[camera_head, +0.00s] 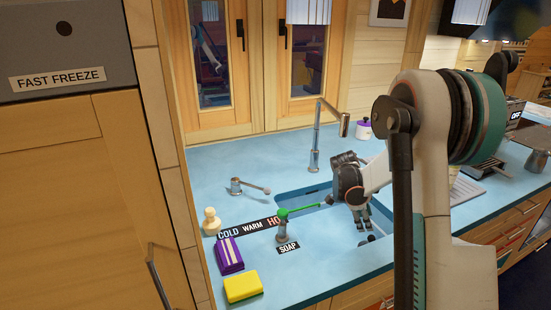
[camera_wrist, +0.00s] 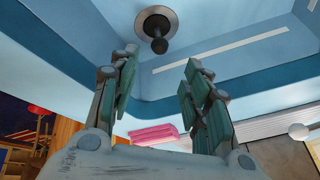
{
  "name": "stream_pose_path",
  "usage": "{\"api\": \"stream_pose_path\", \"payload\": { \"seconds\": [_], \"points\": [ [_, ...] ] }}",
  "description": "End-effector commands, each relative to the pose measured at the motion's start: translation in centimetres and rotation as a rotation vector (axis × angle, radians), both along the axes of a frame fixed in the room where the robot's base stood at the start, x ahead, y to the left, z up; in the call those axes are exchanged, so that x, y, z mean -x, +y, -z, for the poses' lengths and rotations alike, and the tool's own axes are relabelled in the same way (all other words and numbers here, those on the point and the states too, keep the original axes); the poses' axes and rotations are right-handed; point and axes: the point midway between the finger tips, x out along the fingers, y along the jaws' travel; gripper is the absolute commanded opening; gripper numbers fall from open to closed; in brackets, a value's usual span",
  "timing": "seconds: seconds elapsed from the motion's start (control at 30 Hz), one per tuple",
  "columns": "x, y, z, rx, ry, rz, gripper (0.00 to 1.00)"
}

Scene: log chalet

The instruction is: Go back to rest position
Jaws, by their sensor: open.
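My gripper (camera_head: 362,218) hangs over the right part of the blue sink basin (camera_head: 300,199) in the head view, fingers pointing down. In the wrist view its two teal-padded fingers (camera_wrist: 158,72) stand wide apart with nothing between them. A round drain with a dark plug (camera_wrist: 157,24) shows beyond the fingertips. My arm comes in from the right of the head view and hides part of the sink and counter.
The faucet (camera_head: 316,140) stands behind the gripper. A green-topped soap dispenser (camera_head: 282,225), a temperature lever (camera_head: 237,187), a purple packet (camera_head: 229,255), a yellow sponge (camera_head: 242,287) and a cream bottle (camera_head: 211,221) are to the left. A purple-lidded jar (camera_head: 364,128) stands at the back.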

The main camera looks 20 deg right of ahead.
Motion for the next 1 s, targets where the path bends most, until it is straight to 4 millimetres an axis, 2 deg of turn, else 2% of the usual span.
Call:
{"api": "stream_pose_path", "payload": {
  "seconds": [0.13, 0.27, 0.43, 0.6, 0.8, 1.0],
  "points": [
    [0.0, 0.5, -0.6, -0.003, 0.001, -0.026, 0.44],
    [0.2, 2.5, -2.9, -0.015, 0.007, -0.131, 0.44],
    [1.0, 7.0, -7.5, -0.033, 0.018, -0.376, 0.44],
    [2.8, 11.8, -11.8, -0.035, 0.024, -0.639, 0.44],
    [5.7, 17.2, -15.7, -0.015, 0.027, -0.94, 0.44],
    [9.4, 22.1, -18.5, 0.032, 0.025, -1.234, 0.44]
  ]
}}
